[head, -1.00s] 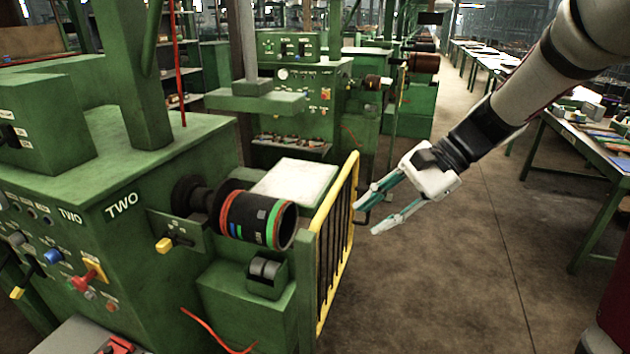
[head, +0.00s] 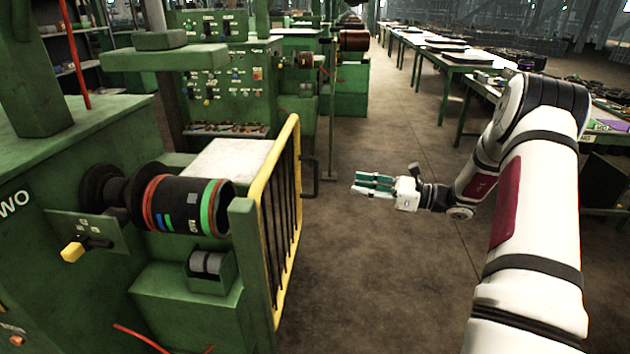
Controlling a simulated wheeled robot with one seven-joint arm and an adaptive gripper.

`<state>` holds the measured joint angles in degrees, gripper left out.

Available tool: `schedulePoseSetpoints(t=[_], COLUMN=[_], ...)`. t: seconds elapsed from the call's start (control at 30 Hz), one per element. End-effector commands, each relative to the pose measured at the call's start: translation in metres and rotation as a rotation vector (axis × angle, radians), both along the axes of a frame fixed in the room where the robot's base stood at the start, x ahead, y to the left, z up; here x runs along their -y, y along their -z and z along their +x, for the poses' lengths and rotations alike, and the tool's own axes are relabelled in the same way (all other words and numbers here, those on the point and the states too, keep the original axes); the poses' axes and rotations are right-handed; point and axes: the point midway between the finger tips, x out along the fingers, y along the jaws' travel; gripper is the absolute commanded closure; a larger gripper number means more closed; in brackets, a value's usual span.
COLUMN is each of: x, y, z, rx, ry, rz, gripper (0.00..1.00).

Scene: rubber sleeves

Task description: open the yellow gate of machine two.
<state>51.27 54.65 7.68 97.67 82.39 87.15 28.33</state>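Machine two is the green machine (head: 40,180) at the left, its lettering cut off by the picture's edge to "WO". Its gate (head: 273,160), a yellow frame with dark upright bars, stands upright beside a green post (head: 243,240), along the side of the machine facing the aisle. A dark bracket-shaped handle (head: 316,178) sticks out from the gate's aisle side, near its far end. My gripper (head: 356,183) has teal fingers pointing left toward the handle. The fingers look apart with nothing between them. A gap shows between the fingertips and the handle.
A dark roller with coloured bands (head: 180,204) sits on machine two behind the gate. A yellow-tipped lever (head: 73,252) is at its left. Green work tables (head: 450,70) line the aisle's right side. The brown floor (head: 390,280) below my gripper is clear.

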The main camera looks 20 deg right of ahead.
Motion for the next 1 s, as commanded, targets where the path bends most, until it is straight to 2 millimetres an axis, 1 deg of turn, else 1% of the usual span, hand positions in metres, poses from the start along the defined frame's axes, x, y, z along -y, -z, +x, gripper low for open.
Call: schedulePoseSetpoints(t=[0.17,0.4,0.6,0.8,1.0], x=[-0.025,-0.061,-0.085,-0.097,-0.099], y=[-0.001,0.0,0.0,0.0,0.0], z=[0.019,0.05,0.071,0.083,0.085], rx=[-0.001,-0.001,-0.001,-0.001,-0.001], ry=[-0.007,-0.007,-0.006,-0.004,-0.004], rz=[-0.001,-0.002,-0.002,-0.003,-0.003], gripper=[0.69,0.69,0.69,0.69,0.69])
